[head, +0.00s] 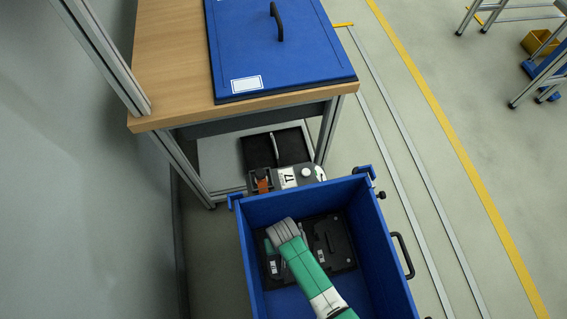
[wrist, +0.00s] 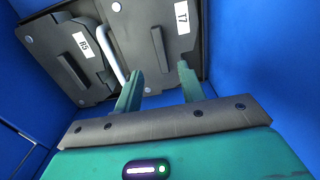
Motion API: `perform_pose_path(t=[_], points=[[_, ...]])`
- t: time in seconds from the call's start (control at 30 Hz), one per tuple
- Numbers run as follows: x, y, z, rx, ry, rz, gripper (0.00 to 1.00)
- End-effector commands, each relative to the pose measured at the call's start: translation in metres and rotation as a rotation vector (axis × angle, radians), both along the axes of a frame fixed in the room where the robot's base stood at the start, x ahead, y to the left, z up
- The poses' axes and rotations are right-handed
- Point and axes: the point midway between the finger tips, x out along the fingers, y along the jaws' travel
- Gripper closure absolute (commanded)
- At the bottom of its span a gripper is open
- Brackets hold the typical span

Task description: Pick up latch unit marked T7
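The latch unit marked T7 (wrist: 165,30) is a dark grey plate with a white label and a raised black bar. It lies in the blue crate and fills the upper middle of the wrist view. My gripper (wrist: 160,70) has its two green fingers apart, with nothing between them. The fingertips point at the T7 unit, near the lower end of its bar; I cannot tell whether they touch it. A similar unit, its label apparently reading R5 (wrist: 70,50), lies to the left. In the head view, my arm covers part of the units and my fingertips are hard to make out.
The blue crate (head: 381,225) has high walls close around my gripper. Behind it stands a wooden table (head: 170,60) with a blue lid (head: 275,55) on top. A grey device (head: 290,178) sits between crate and table.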

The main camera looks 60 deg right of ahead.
Motion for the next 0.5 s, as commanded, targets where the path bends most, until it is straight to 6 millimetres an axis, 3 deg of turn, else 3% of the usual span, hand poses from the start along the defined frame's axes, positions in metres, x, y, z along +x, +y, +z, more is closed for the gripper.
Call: perform_pose_path(t=[0.1,0.27,0.5], points=[[0.0,0.001,-0.019,0.001,0.002,0.001,0.6],[0.0,0.001,-0.023,0.0,0.0,0.002,0.6],[-0.001,0.005,-0.066,0.001,0.001,0.001,0.6]])
